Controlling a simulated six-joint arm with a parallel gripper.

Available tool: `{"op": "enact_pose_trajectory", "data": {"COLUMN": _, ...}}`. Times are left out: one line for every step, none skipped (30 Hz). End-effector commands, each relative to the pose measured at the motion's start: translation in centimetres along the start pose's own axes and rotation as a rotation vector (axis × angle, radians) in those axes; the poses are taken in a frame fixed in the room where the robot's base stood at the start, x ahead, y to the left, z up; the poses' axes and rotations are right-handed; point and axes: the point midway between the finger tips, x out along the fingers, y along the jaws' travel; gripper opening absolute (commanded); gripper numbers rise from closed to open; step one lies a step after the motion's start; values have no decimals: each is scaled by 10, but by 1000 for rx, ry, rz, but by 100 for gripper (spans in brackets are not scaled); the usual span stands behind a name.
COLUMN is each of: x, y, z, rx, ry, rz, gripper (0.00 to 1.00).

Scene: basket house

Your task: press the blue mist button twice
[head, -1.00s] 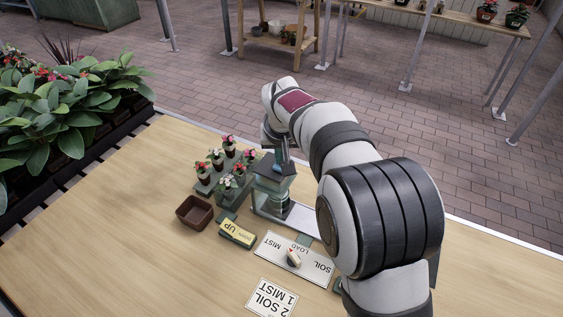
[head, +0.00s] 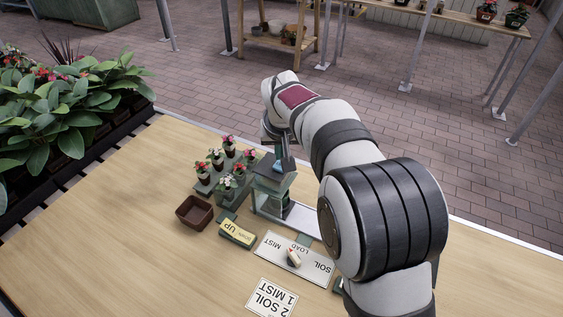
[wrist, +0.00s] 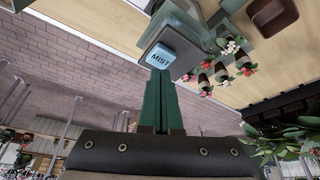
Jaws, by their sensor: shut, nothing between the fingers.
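The blue mist button (wrist: 160,56), lettered MIST, sits on the grey top plate of the dispenser in the wrist view. My gripper (wrist: 160,74) is shut and empty, its green fingers together with the tips at the button's near edge in that picture. I cannot tell whether they touch it. In the head view my gripper (head: 285,150) is over the top of the dispenser (head: 272,188). My wrist and fingers partly cover the dispenser's top there.
Several small potted flowers (head: 228,168) stand left of the dispenser. A brown empty pot (head: 194,212), a yellow UP block (head: 237,234), a MIST/LOAD/SOIL panel with a knob (head: 294,258) and a "2 SOIL 1 MIST" card (head: 271,297) are in front.

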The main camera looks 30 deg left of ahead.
Motion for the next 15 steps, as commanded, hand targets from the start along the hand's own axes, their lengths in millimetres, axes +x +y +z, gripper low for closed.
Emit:
{"op": "enact_pose_trajectory", "data": {"x": 0, "y": 0, "z": 0, "rx": 0, "ry": 0, "rz": 0, "gripper": 0}}
{"op": "enact_pose_trajectory", "data": {"x": 0, "y": 0, "z": 0, "rx": 0, "ry": 0, "rz": 0, "gripper": 0}}
{"op": "enact_pose_trajectory", "data": {"x": 0, "y": 0, "z": 0, "rx": 0, "ry": 0, "rz": 0, "gripper": 0}}
{"op": "enact_pose_trajectory", "data": {"x": 0, "y": 0, "z": 0, "rx": 0, "ry": 0, "rz": 0, "gripper": 0}}
{"op": "enact_pose_trajectory", "data": {"x": 0, "y": 0, "z": 0, "rx": 0, "ry": 0, "rz": 0, "gripper": 0}}
{"op": "enact_pose_trajectory", "data": {"x": 0, "y": 0, "z": 0, "rx": 0, "ry": 0, "rz": 0, "gripper": 0}}
{"op": "enact_pose_trajectory", "data": {"x": 0, "y": 0, "z": 0, "rx": 0, "ry": 0, "rz": 0, "gripper": 0}}
{"op": "enact_pose_trajectory", "data": {"x": 0, "y": 0, "z": 0, "rx": 0, "ry": 0, "rz": 0, "gripper": 0}}
{"op": "enact_pose_trajectory", "data": {"x": 1, "y": 0, "z": 0, "rx": 0, "ry": 0, "rz": 0, "gripper": 0}}
{"op": "enact_pose_trajectory", "data": {"x": 1, "y": 0, "z": 1, "rx": 0, "ry": 0, "rz": 0, "gripper": 0}}
{"op": "enact_pose_trajectory", "data": {"x": 2, "y": 0, "z": 1, "rx": 0, "ry": -1, "rz": 0, "gripper": 0}}
{"op": "enact_pose_trajectory", "data": {"x": 3, "y": 0, "z": 2, "rx": 0, "ry": -1, "rz": 0, "gripper": 0}}
{"op": "enact_pose_trajectory", "data": {"x": 4, "y": 0, "z": 2, "rx": 0, "ry": -1, "rz": 0, "gripper": 0}}
{"op": "enact_pose_trajectory", "data": {"x": 5, "y": 0, "z": 2, "rx": 0, "ry": -1, "rz": 0, "gripper": 0}}
{"op": "enact_pose_trajectory", "data": {"x": 6, "y": 0, "z": 3, "rx": 1, "ry": -1, "rz": 0, "gripper": 0}}
